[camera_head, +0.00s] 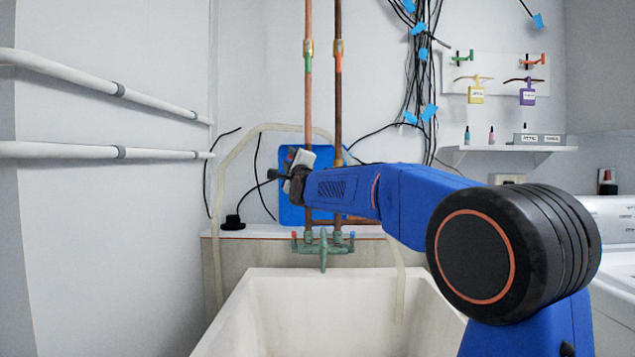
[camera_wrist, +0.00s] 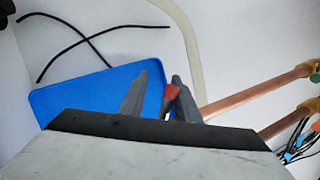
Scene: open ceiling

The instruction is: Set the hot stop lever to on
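A small red piece (camera_wrist: 171,92), which looks like a lever handle, shows in the wrist view in front of the blue panel (camera_wrist: 65,98). It lies between the fingers of my gripper (camera_wrist: 160,80), nearer the right finger. The fingers stand apart; I cannot tell whether either touches it. The lever's lower part is hidden by the gripper body. In the head view my gripper (camera_head: 275,174) is in front of the blue panel (camera_head: 291,214), and the arm covers much of the panel. No label for hot or on is readable.
Two copper pipes (camera_head: 309,110) with brass fittings (camera_head: 338,47) run close to the gripper. Below are a green faucet (camera_head: 323,247) and a pale sink (camera_head: 262,285). A pale hose (camera_head: 228,165) and black cables (camera_head: 258,180) hang nearby. White rails (camera_head: 60,150) line the left wall.

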